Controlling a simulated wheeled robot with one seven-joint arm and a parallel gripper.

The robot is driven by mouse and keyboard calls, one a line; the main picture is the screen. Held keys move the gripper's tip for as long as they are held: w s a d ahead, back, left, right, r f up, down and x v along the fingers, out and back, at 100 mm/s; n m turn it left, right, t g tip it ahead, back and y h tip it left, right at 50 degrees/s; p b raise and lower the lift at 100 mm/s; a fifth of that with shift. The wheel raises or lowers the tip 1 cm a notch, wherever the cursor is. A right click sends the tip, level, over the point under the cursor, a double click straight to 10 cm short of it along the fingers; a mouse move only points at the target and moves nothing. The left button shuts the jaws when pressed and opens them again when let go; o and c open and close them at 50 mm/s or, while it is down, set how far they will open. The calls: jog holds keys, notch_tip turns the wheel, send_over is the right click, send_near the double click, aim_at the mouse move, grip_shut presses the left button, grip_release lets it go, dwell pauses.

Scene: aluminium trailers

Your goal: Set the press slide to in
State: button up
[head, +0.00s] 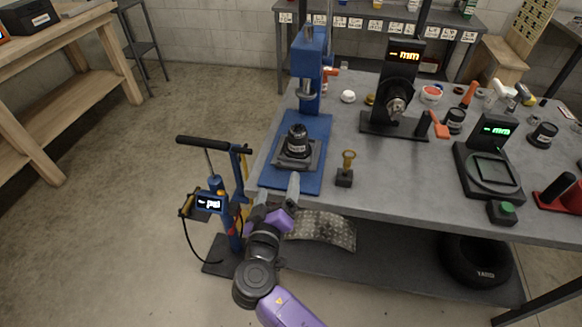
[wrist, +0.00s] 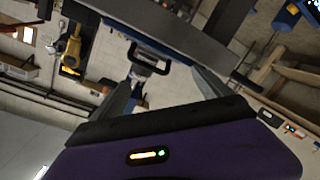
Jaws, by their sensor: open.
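The blue press (head: 306,65) stands at the left end of the grey table. A dark slide plate (head: 313,160) lies on its blue base (head: 276,178) and carries a black round part (head: 297,136). The plate appears to sit toward the front of the base, forward of the ram (head: 307,90). My gripper (head: 292,190) is open at the base's front edge. In the wrist view, a black loop handle (wrist: 148,60) shows between and beyond the open fingers (wrist: 165,90); they do not visibly grip it. My gripper hides the handle in the head view.
A brass-topped stamp on a black block (head: 345,175) stands close right of my gripper; it also shows in the wrist view (wrist: 72,48). A blue stand with a lit display (head: 209,203) is at the left. A black gauge (head: 393,85) stands right of the press.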

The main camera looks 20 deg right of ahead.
aim_at(291, 169)
jog(key=m, duration=0.2)
jog(key=d+m+h, duration=0.1)
jog(key=m, duration=0.1)
jog(key=shift+r, duration=0.1)
jog(key=m, duration=0.4)
jog(key=shift+s+d+m+t+h, duration=0.3)
jog(key=shift+s+h, duration=0.05)
jog(key=shift+h, duration=0.05)
jog(key=shift+p+x, duration=1.15)
jog(key=shift+x, duration=2.7)
jog(key=shift+f, duration=0.2)
